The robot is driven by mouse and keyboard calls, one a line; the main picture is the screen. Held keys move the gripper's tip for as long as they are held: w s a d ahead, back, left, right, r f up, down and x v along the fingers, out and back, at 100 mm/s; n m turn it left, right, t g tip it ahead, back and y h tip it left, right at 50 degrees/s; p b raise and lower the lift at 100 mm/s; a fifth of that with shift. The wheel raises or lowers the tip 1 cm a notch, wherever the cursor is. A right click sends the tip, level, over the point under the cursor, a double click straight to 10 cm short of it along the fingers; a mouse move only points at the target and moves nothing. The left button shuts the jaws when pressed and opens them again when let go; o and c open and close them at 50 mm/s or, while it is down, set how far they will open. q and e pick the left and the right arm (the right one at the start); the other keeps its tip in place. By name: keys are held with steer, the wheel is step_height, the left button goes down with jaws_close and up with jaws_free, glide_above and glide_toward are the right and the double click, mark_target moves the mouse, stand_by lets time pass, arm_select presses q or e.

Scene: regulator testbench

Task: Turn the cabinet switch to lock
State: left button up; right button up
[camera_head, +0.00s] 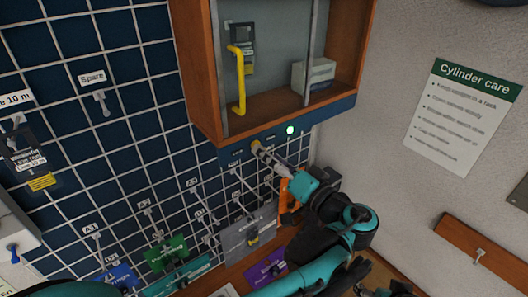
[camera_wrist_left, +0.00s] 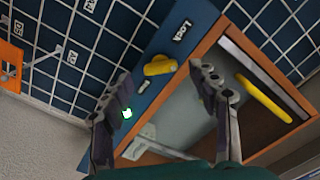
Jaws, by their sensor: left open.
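The cabinet switch is a small yellow knob (camera_head: 256,146) on the blue strip under the wooden cabinet (camera_head: 204,85). In the left wrist view the knob (camera_wrist_left: 159,66) looks elongated. A "Lock" label (camera_wrist_left: 181,32) is on the strip to its upper right; a second label (camera_wrist_left: 144,87) is on its other side. I cannot tell which label the knob points to. My left gripper (camera_head: 268,154) is open right in front of the knob. In the wrist view its fingers (camera_wrist_left: 161,76) stand on either side of the knob, with no clear contact. My right gripper is not identifiable.
A green lamp (camera_head: 290,130) glows on the strip near the knob. A wire grid with hooks and tags lies left and below; an orange item (camera_head: 285,198) hangs close to my wrist.

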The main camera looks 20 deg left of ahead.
arm_select(q)
steer(key=v, duration=0.9)
steer(key=shift+a, duration=0.1)
steer(key=s+a+f+m+g+h+b, duration=0.15)
steer(key=a+f+b, duration=0.3)
steer(key=f, duration=0.45)
steer(key=a+f+g+h+b, duration=0.1)
steer(key=a+f+h+b, duration=0.3)
steer(key=f, duration=0.6)
steer(key=s+a+f+m+g+h+b, duration=0.1)
steer(key=a+f+g+b, duration=0.1)
steer(key=a+f+b, duration=0.55)
steer(key=s+d+f+h+b, duration=0.1)
steer(key=f+b, duration=0.3)
steer(key=f, duration=0.4)
steer(key=s+d+f+h+b, duration=0.1)
steer(key=s+f+h+b, duration=0.2)
steer(key=f, duration=0.5)
steer(key=s+d+f+h+b, duration=0.1)
steer(key=s+f+h+b, duration=0.2)
steer(key=f+b, duration=0.2)
step_height(320, 180, down, 4)
steer(key=shift+d+r+n+h+b, duration=0.25)
steer(key=shift+d+n+h+b, duration=0.1)
steer(key=shift+n, duration=0.1)
steer(key=shift+t, duration=0.25)
